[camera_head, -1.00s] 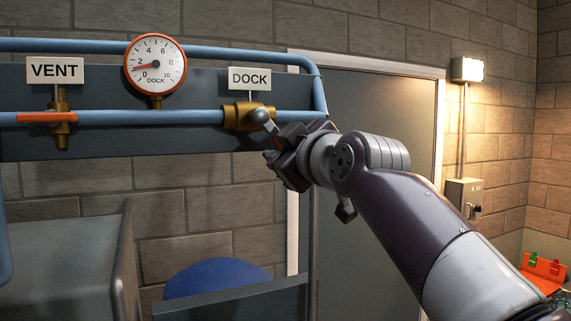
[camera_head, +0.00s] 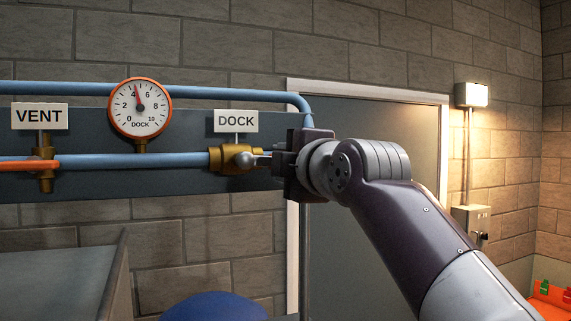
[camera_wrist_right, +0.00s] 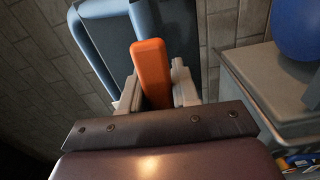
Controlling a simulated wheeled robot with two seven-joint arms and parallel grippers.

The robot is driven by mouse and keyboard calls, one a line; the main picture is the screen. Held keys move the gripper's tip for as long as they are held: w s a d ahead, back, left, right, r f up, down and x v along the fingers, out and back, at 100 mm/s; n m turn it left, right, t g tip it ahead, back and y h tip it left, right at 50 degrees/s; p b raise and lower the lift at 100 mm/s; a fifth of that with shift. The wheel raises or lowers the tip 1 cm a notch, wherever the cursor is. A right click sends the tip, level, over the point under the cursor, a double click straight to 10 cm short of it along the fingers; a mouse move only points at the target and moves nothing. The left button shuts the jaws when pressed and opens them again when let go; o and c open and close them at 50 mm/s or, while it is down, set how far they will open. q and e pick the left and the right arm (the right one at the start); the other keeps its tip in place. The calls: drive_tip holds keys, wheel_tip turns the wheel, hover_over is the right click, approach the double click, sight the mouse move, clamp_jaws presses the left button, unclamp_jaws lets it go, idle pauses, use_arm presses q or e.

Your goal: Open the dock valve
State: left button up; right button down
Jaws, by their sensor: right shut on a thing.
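The brass dock valve (camera_head: 229,158) sits on the blue pipe under the DOCK sign (camera_head: 236,121). Its grey lever hub (camera_head: 245,160) points right, roughly in line with the pipe. My right gripper (camera_head: 276,162) is just right of the valve and hides the rest of the lever. In the right wrist view, the orange lever handle (camera_wrist_right: 152,72) lies between the two pale fingers of my right gripper (camera_wrist_right: 157,92), which is shut on it. The round gauge marked DOCK (camera_head: 140,107) has its needle between 4 and 5. My left gripper is not in view.
The VENT sign (camera_head: 39,116) and vent valve (camera_head: 45,170), its orange handle along the pipe, are at the left. A grey door (camera_head: 375,240) stands behind my right arm. A blue round object (camera_head: 213,307) is below the pipes, beside a grey cabinet (camera_head: 55,285).

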drive_tip(key=shift+r+n, duration=0.25)
drive_tip(key=shift+n, duration=0.15)
drive_tip(key=c, duration=1.1)
unclamp_jaws()
drive_tip(key=shift+o, duration=0.9)
drive_tip(key=shift+s, duration=0.2)
drive_tip(key=b+v, duration=0.5)
drive_tip(key=v, duration=0.7)
drive_tip(key=shift+s, duration=0.3)
